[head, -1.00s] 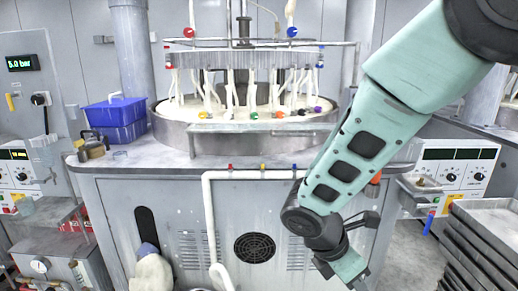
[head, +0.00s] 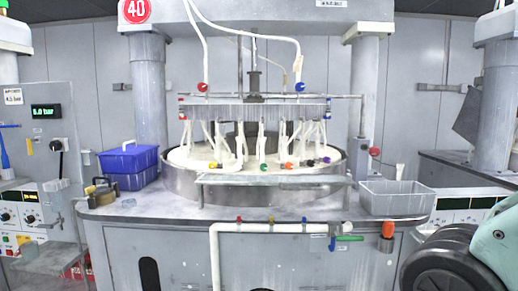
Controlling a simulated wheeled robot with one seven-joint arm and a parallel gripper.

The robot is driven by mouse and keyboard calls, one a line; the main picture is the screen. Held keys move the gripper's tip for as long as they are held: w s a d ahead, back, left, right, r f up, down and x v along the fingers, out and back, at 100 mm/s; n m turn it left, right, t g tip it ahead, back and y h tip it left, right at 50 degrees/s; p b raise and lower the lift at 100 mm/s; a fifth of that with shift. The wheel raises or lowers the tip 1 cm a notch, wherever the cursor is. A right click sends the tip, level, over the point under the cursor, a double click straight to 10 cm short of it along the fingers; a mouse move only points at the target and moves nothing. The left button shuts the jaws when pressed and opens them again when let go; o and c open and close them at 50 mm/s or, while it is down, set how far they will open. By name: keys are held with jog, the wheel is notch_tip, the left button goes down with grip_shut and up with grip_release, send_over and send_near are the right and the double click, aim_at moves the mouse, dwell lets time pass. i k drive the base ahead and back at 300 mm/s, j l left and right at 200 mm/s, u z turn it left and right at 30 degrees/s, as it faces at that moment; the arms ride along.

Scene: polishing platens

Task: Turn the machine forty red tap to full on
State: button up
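The machine with the round red "40" sign (head: 134,10) stands in the middle of the head view. A red round tap knob (head: 202,87) sits at the left of the upper rail, below a white hose. Another red knob (head: 375,152) is beside the right column, and a small red one (head: 239,219) is on the white front pipe. The frames do not show which of these is the named tap, and their settings are too small to read. Part of my arm shows at the lower right. My gripper is out of view.
A round steel basin (head: 180,185) with white hoses and coloured knobs fills the machine top. A blue crate (head: 128,160) stands left, a clear grey bin (head: 396,202) right. A blue knob (head: 300,86) is on the upper rail. A green-handled valve (head: 349,238) is on the front.

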aim_at(202, 86)
jog(key=i+l, duration=0.25)
jog(key=i, duration=0.15)
jog(key=i+l+u, duration=0.15)
jog(key=i, duration=0.3)
jog(key=i+l, duration=0.35)
jog(key=i+j+u, duration=0.05)
